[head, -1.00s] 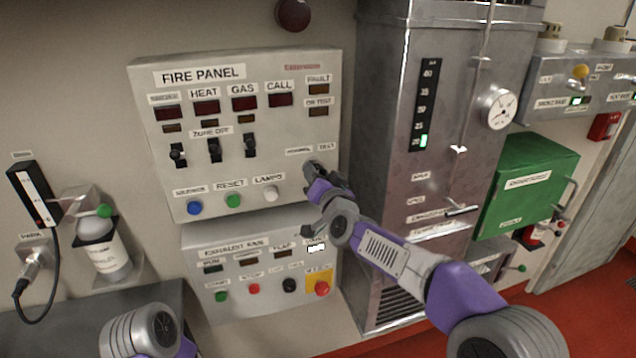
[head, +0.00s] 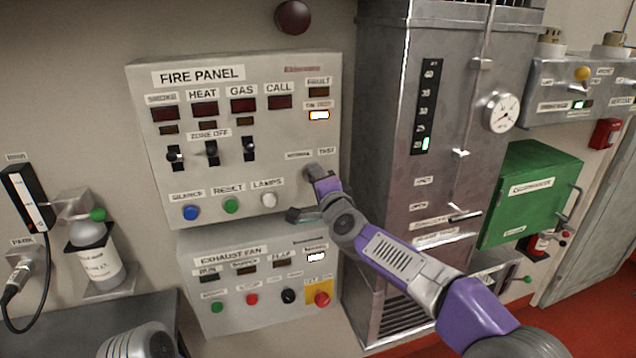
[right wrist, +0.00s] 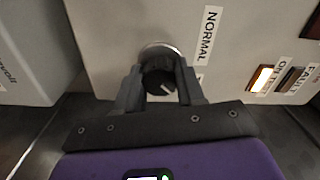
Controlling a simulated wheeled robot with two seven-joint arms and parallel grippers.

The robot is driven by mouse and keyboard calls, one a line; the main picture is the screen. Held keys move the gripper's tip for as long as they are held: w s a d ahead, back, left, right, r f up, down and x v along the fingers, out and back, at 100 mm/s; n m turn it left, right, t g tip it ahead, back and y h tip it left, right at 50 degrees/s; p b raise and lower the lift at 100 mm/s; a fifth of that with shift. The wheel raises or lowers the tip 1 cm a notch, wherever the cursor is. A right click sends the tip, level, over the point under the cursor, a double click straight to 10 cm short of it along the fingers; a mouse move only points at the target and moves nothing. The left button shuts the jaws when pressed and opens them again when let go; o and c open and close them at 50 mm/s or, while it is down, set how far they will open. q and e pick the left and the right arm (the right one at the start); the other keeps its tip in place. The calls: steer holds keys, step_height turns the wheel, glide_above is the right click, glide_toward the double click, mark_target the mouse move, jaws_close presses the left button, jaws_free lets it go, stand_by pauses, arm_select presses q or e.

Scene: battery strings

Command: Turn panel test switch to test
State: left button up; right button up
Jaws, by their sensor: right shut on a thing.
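The fire panel (head: 270,180) is a pale box on the wall, with a NORMAL label (head: 298,155) and a TEST label (head: 327,151) at its right side. In the right wrist view the panel test switch (right wrist: 160,83) is a black round knob with a white pointer mark that sits at a slant. My right gripper (right wrist: 161,88) is shut on this knob, one finger on each side. In the head view the right gripper (head: 314,174) covers the knob. The ON TEST lamp (head: 319,115) is lit.
Zone-off toggles (head: 212,152) and blue, green and white buttons (head: 231,206) sit left of the gripper. The exhaust fan panel (head: 225,318) is just below. A metal cabinet (head: 385,150) stands close on the right.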

steer(key=shift+m, duration=0.3)
steer(key=o, duration=1)
steer(key=shift+b+v, duration=0.75)
steer(key=shift+v, duration=3.05)
